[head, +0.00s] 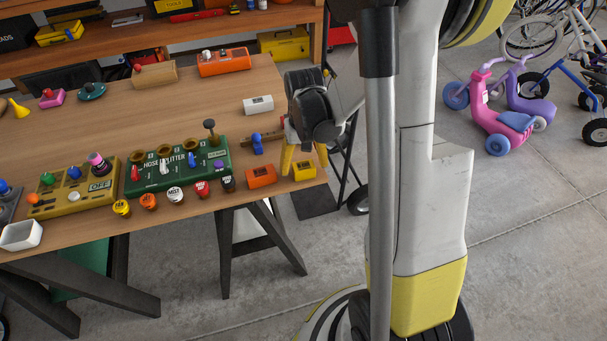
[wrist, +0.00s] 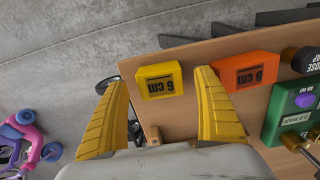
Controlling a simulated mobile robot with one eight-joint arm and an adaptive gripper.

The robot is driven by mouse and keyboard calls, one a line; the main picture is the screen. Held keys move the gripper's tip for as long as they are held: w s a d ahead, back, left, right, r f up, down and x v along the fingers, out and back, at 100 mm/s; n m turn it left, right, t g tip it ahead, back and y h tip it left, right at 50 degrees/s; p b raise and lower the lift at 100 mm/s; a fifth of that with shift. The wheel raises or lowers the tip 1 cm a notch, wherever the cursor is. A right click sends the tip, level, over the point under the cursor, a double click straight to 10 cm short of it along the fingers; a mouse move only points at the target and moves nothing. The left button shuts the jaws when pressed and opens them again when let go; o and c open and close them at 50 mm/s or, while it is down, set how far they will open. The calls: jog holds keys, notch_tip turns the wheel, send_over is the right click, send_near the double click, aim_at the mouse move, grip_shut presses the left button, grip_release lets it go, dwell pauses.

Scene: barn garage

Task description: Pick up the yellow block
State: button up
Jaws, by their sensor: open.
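The yellow block (head: 304,170), labelled "6 cm", lies on the wooden workbench (head: 215,105) near its front right corner. In the wrist view the yellow block (wrist: 160,82) appears between my two yellow fingers, nearer their tips. My gripper (head: 303,168) is open and points down over this corner, with empty space on both sides of the block. The gripper also fills the lower wrist view (wrist: 164,80). I cannot tell how high the fingertips are above the bench.
An orange block (wrist: 244,75) sits close beside, near my right finger in the wrist view. The bench edge is close to the block.

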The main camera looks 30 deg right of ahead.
notch_tip(320, 180, down, 2)
jog(key=shift+r, duration=0.1)
jog(key=shift+c, duration=0.3)
jog(key=c, duration=1.2)
